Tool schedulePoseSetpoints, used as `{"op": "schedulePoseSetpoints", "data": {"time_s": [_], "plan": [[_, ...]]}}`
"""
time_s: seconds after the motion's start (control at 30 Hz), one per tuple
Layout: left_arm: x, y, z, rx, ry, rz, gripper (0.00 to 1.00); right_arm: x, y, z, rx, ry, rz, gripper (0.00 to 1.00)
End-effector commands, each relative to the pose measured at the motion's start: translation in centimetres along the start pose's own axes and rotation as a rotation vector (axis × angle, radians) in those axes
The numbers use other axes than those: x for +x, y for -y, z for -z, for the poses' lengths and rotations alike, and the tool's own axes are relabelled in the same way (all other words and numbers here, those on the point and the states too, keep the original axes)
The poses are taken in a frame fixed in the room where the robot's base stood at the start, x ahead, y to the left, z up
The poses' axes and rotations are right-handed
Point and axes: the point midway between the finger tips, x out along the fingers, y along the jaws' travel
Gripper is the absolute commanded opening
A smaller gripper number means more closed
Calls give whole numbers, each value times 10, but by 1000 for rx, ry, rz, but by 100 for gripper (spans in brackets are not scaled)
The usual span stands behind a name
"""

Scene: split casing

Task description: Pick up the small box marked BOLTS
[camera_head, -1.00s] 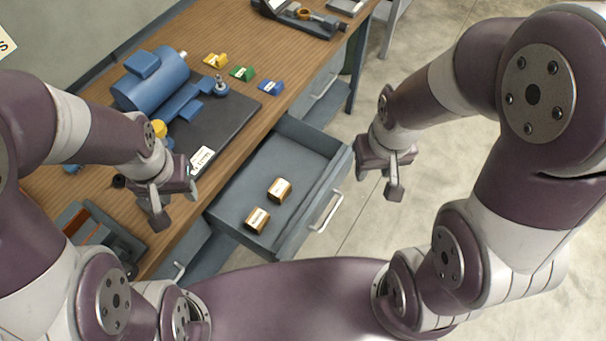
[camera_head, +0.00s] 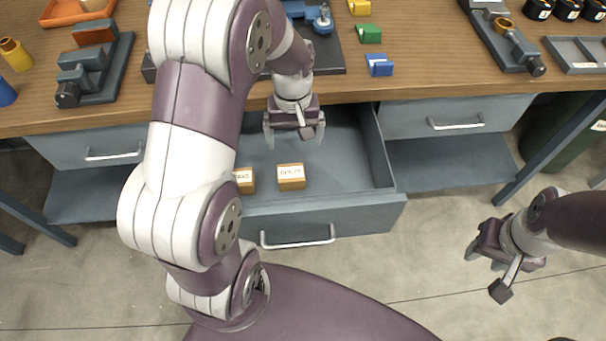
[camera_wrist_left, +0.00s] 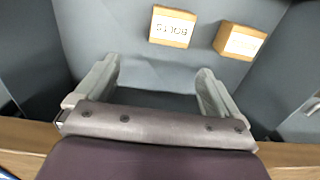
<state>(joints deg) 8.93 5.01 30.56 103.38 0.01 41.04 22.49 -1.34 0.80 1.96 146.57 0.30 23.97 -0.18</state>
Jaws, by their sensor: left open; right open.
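The BOLTS box (camera_head: 291,178) is a small tan box with a white label on top, lying in the open drawer. It also shows in the left wrist view (camera_wrist_left: 172,27), its label upside down. A second similar box (camera_head: 244,181) lies to its left, partly hidden by my left arm; in the wrist view it (camera_wrist_left: 240,41) is on the right, its label unreadable to me. My left gripper (camera_head: 294,137) is open and empty over the back of the drawer, apart from both boxes. My right gripper (camera_head: 488,270) is open and empty above the floor at right.
The open drawer (camera_head: 360,216) has raised side walls and a front handle. The workbench edge (camera_head: 420,95) runs just behind my left gripper. Green (camera_head: 369,34) and blue (camera_head: 379,65) blocks stand on the bench.

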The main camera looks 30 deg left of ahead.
Motion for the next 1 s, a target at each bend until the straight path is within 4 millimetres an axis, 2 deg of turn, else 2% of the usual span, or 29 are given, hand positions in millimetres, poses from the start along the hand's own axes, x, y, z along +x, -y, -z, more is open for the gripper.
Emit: {"op": "schedulePoseSetpoints", "data": {"time_s": [0.03, 0.2, 0.37, 0.6, 0.7, 0.9, 0.97, 1.0], "plan": [[13, 1, 0, -4, 4, 2, 96, 5, 0, -1, 0, -2, 0, 43], [49, 0, -1, -3, 4, 2, 96, 10, 0, -2, 0, -2, 0, 43], [68, 0, -1, -2, 2, 1, 96, 14, 0, -2, 0, -2, 0, 43], [111, -1, -7, -2, 2, 1, 96, 26, 0, -4, 0, -1, 0, 43], [118, -1, -7, -2, 1, 1, 96, 27, 0, -4, 0, -1, 0, 43], [118, -1, -7, -2, 0, 0, 96, 26, 0, -3, 0, -1, 0, 43], [118, -1, -7, -2, 0, 0, 76, 26, 0, -3, 0, -1, 0, 43], [118, -1, -7, -2, 0, 0, 63, 26, 0, -3, 0, -2, 0, 43]]}}
